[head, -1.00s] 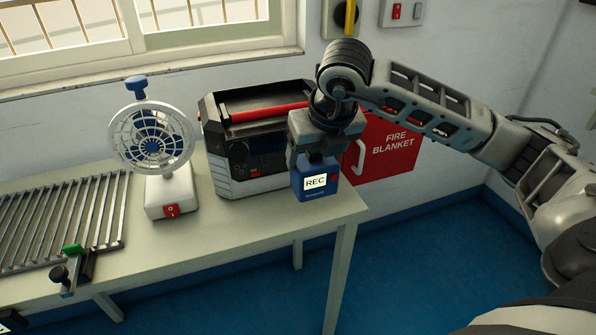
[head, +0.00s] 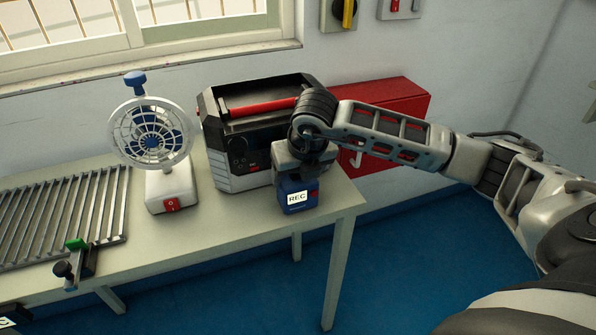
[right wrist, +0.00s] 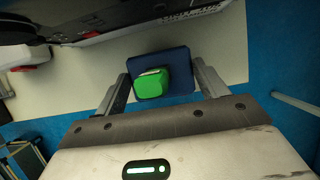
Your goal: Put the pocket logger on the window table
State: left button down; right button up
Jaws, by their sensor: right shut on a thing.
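The pocket logger (head: 298,196) is a small blue box with a white screen reading REC. My right gripper (head: 302,178) is shut on it from above, and the logger is upright at the right end of the window table (head: 232,221). Whether its base touches the tabletop I cannot tell. In the right wrist view the logger (right wrist: 178,68) sits between both fingers (right wrist: 162,85), with a green button on its top. My left gripper is not in view.
A black and grey power unit (head: 222,150) with a red handle stands just behind the logger. A small fan (head: 172,188) and a slatted rack (head: 60,215) are further left. A red fire blanket box (head: 395,100) is on the wall. The table's front right corner is clear.

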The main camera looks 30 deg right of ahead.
jog(key=o, duration=1.4)
jog(key=shift+o, duration=0.2)
